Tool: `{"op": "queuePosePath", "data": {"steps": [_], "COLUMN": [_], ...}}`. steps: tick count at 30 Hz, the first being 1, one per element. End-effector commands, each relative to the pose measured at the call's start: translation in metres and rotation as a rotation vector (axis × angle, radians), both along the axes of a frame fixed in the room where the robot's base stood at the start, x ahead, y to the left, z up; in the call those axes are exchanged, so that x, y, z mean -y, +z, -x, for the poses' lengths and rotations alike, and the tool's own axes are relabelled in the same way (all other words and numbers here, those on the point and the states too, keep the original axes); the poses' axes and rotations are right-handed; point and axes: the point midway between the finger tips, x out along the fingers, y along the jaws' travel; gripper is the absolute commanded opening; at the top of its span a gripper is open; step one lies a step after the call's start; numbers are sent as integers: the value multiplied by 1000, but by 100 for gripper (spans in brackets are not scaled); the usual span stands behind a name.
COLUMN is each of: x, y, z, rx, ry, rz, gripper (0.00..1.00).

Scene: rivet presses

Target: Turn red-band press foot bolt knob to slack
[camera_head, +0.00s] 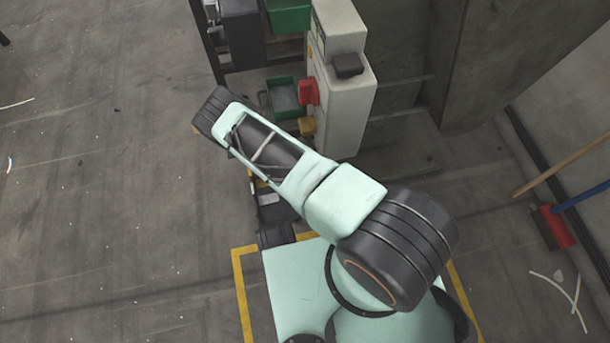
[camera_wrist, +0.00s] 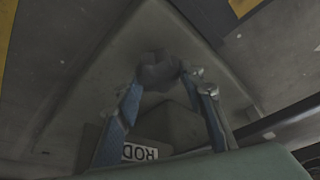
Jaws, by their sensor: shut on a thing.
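In the wrist view a dark, lobed knob (camera_wrist: 158,70) sits on a grey-green surface, between the two blue fingertips of my gripper (camera_wrist: 166,80). The fingers close on it from left and right. The view is dim, and no slack mark or red band can be made out there. In the head view a pale machine cabinet (camera_head: 345,110) stands beyond my arm, with a red part (camera_head: 309,92) on its left side. My gripper and the held knob are hidden in the head view.
A white label reading "ROD" (camera_wrist: 140,152) shows between the fingers. Green bins (camera_head: 284,94) stand left of the cabinet. A red broom head (camera_head: 555,226) lies on the right. Yellow floor lines (camera_head: 240,300) run near my base.

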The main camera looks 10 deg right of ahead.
Motion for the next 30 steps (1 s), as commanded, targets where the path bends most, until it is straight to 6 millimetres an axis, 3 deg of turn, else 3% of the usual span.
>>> {"op": "queuePosePath", "data": {"steps": [12, 29, 30], "x": [2, 1, 1], "y": [1, 0, 0], "z": [1, 1, 1], "rx": [-1, -1, -1], "ry": [216, 256, 256], "rz": [-1, -1, -1], "gripper": [12, 12, 38]}}
